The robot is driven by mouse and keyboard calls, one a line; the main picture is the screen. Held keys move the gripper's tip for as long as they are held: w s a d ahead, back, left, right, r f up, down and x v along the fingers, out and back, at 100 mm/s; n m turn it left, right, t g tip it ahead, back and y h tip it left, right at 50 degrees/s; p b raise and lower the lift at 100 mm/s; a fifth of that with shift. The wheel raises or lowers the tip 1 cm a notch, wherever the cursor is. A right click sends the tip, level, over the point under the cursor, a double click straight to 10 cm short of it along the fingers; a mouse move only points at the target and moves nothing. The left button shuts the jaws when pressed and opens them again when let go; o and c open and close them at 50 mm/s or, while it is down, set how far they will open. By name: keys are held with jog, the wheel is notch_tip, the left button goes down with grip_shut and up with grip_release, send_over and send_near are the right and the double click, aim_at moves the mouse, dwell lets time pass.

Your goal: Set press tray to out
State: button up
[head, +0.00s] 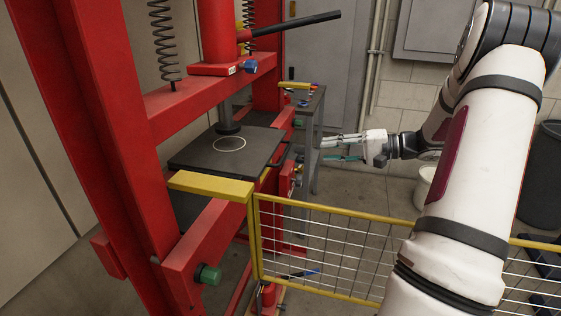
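The press tray (205,157) is a flat dark plate with a pale ring marked on it. It lies level in the red press frame (135,130), under the dark ram foot (228,129). A dark handle (283,157) shows at its right edge. My gripper (326,148) is to the right of the tray, its fingers pointing left towards the handle with a visible gap from it. The teal-tipped fingers are apart with nothing between them. How far the tray sits along its slide is hard to tell.
A yellow mesh guard (325,245) stands in front, below my arm. A yellow bar (211,186) runs along the tray's near side. A grey table (312,120) stands behind the press. A white bucket (424,187) and a dark bin (541,180) are at right.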

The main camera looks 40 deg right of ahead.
aim_at(285, 151)
jog(key=b+x, duration=0.1)
jog(key=x, duration=1.2)
jog(key=shift+w+d+f+b, duration=0.15)
jog(key=shift+w+f+b, duration=0.05)
jog(key=shift+w+b, duration=0.1)
jog(key=shift+c, duration=0.4)
grip_shut()
